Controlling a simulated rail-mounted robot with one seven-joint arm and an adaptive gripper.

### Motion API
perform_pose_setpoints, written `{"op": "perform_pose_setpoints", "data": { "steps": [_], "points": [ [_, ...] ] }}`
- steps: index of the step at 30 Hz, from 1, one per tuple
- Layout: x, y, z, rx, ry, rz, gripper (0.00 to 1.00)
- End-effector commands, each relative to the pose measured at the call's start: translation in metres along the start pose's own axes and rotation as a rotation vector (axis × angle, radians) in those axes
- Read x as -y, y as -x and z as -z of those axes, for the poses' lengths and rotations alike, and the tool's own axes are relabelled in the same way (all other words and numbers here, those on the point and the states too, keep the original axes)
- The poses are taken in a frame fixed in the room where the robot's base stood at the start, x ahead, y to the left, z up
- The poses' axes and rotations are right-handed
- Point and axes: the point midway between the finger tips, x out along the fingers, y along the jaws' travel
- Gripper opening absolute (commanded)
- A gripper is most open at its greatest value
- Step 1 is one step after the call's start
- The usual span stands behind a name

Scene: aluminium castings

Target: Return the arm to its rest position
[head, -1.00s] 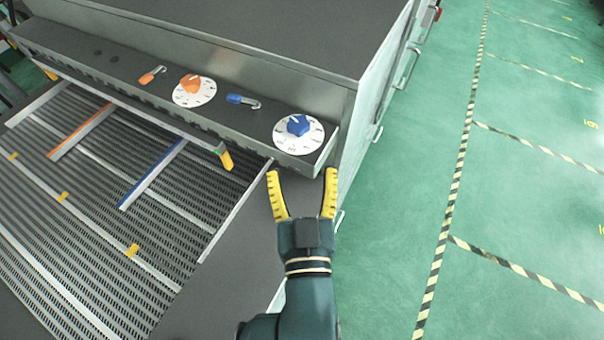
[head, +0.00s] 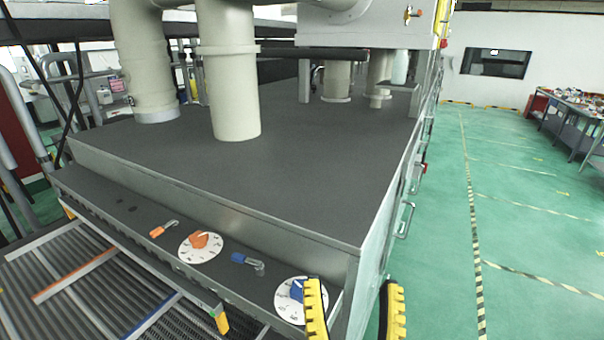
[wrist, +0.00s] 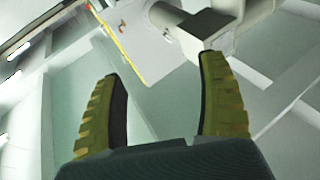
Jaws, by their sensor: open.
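My gripper (head: 356,312) shows at the bottom of the head view, in front of the right front corner of the machine. Only its two yellow fingers are in that view; they are spread apart with nothing between them. The left finger overlaps the edge of the dial with the blue knob (head: 298,290). The rest of my arm is below the picture. In the wrist view the gripper (wrist: 158,65) is also open and empty, with the ceiling and a white housing far beyond the fingertips.
The machine's dark flat top (head: 290,180) carries pale vertical pipes (head: 228,80). An orange-knob dial (head: 200,247) sits on its front ledge, above a slatted conveyor (head: 75,285). Green floor (head: 535,240) with striped lines lies open to the right. A cluttered workbench (head: 570,125) stands far right.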

Motion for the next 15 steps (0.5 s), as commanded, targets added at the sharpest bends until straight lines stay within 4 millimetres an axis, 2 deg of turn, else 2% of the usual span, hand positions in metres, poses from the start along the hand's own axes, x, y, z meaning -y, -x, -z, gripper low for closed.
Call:
{"op": "perform_pose_setpoints", "data": {
  "steps": [1, 6, 9, 11, 12, 15],
  "points": [
    [-0.005, -0.002, 0.022, -0.04, -0.005, -0.006, 0.74],
    [-0.013, 0.001, 0.074, -0.118, 0.001, -0.005, 0.74],
    [-0.01, 0.01, 0.094, -0.126, 0.02, 0.018, 0.74],
    [-0.004, 0.016, 0.077, -0.045, 0.063, 0.045, 0.74],
    [-0.003, 0.008, 0.099, -0.049, 0.069, 0.042, 0.74],
    [-0.002, -0.001, 0.126, -0.051, 0.063, 0.04, 0.74]
  ]
}}
